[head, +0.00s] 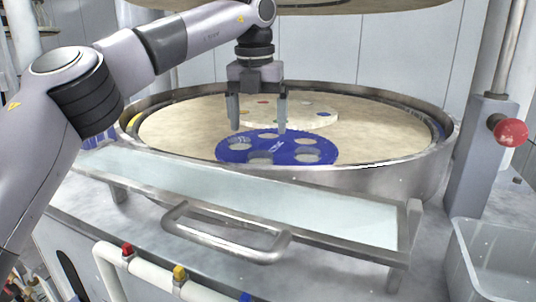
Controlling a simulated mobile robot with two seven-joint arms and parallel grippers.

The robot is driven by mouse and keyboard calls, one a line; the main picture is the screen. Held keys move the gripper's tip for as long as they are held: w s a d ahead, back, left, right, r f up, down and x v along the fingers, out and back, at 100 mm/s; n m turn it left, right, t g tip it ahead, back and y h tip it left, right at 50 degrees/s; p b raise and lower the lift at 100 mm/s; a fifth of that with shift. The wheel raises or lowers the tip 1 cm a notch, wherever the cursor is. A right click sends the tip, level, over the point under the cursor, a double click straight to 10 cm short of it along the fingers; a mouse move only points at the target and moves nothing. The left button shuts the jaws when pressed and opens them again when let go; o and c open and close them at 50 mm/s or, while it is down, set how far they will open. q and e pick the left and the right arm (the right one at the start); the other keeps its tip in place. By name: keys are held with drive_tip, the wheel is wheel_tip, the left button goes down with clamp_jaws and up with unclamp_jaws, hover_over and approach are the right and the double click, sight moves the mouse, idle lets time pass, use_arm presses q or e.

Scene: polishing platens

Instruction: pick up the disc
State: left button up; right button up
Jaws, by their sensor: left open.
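A blue disc (276,157) with several round holes lies on the pale pad of the lower platen (370,140), near its front rim. My left gripper (258,130) points down with its two fingers apart. Its fingertips show at the disc's far edge, one at the left and one near the middle. I cannot tell whether they touch the disc. Nothing shows between the fingers. A pale disc (318,121) with coloured dots lies behind the blue one, partly hidden by the gripper. My right gripper is not in view.
A metal rim (395,178) surrounds the platen. A glass-topped guard with a handle (225,245) stands in front. A post with a red knob (510,131) is at the right, above a clear bin (490,262). An upper platen (350,5) hangs overhead.

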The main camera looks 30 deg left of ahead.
sight(260, 155)
use_arm(q)
drive_tip(key=shift+w+f+b, duration=0.15)
drive_tip(key=shift+f+b, duration=0.05)
drive_tip(key=shift+f, duration=1.5)
drive_tip(key=shift+w+f+b, duration=0.15)
drive_tip(key=shift+f, duration=1.55)
drive_tip(key=c, duration=1.2)
